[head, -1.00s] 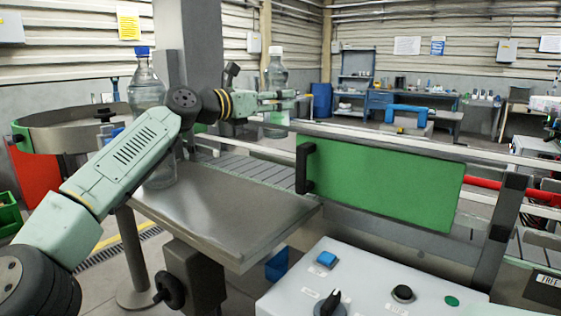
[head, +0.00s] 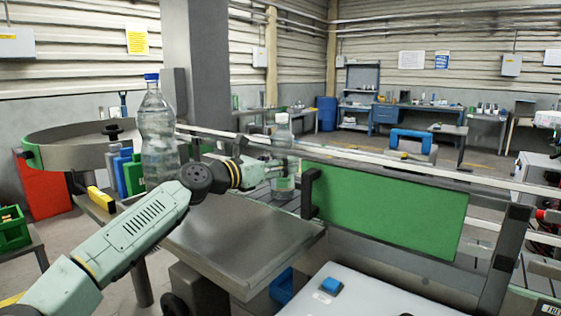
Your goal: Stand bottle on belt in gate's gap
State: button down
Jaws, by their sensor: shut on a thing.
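My gripper (head: 277,167) is shut on a clear bottle (head: 283,150) with a white cap and a greenish label. The bottle is upright, just left of the dark handle (head: 310,192) at the end of the green gate panel (head: 390,210). Its base is low, near the belt's level; I cannot tell whether it touches. The belt is mostly hidden behind my arm, the bottle and the gate. A second, larger clear bottle (head: 157,125) with a blue cap stands upright at the left, behind my arm.
A bare metal table (head: 245,240) lies in front of the held bottle. A control box with a blue button (head: 332,286) is at the bottom right. A round metal turntable (head: 70,140) is at the left, and a grey column (head: 205,70) rises behind my arm.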

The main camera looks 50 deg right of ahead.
jog(key=shift+f, duration=0.1)
jog(key=c, duration=0.7)
grip_release()
